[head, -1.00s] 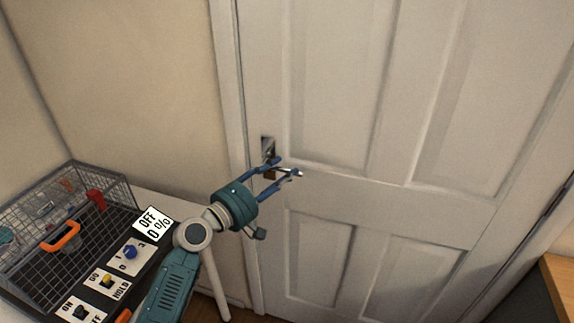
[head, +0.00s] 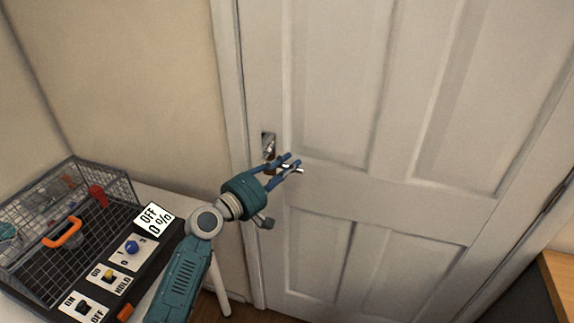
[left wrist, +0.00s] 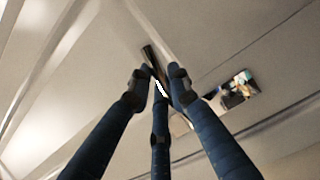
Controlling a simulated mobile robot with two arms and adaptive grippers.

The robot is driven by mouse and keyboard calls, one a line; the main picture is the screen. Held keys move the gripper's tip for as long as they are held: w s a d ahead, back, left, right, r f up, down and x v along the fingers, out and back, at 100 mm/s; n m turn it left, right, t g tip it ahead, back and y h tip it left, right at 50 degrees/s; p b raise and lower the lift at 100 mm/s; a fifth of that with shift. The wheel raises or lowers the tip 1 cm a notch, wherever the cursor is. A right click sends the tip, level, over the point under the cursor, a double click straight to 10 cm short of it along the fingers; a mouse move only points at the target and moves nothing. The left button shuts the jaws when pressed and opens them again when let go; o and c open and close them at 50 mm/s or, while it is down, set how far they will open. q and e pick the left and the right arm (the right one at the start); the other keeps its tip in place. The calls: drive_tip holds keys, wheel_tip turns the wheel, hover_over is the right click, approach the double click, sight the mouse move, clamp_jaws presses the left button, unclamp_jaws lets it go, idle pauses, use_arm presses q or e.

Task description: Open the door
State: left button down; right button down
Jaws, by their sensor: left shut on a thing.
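The white panelled door (head: 400,195) stands in its frame, with no visible gap at the handle side. Its metal handle has a shiny plate (head: 268,142) near the left edge, and the lever's bright tip (head: 298,170) shows past my fingers. My left gripper (head: 291,163) is at the lever with its blue fingers closed in around it. In the left wrist view, the fingers (left wrist: 160,85) are shut on the dark lever (left wrist: 151,58), whose end shows between the fingertips. The shiny plate (left wrist: 236,90) is to the right there. The fingers hide part of the lever. My right gripper is not in view.
At the left, a white bench (head: 155,198) carries a wire cage (head: 45,195) with an orange handle. A black control panel (head: 115,255) with switches and an "OFF 0%" sign is in front. A wooden edge (head: 562,280) shows at lower right.

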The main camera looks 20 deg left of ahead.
use_arm(q)
drive_tip(key=m, duration=0.1)
drive_tip(key=f+m+g+p, duration=0.1)
drive_tip(key=m, duration=0.1)
drive_tip(key=shift+a+f+y+p, duration=0.15)
drive_tip(key=shift+f+y+p, duration=0.15)
drive_tip(key=shift+y, duration=0.1)
drive_tip(key=shift+w+a+f+m+g+y+p, duration=0.1)
drive_tip(key=shift+a+f+m+g+y+p, duration=0.15)
drive_tip(key=shift+f+m+p, duration=0.45)
drive_tip(key=shift+a+f+m+g+y+p, duration=0.2)
drive_tip(key=shift+f+m+y+p, duration=0.3)
drive_tip(key=shift+m, duration=0.4)
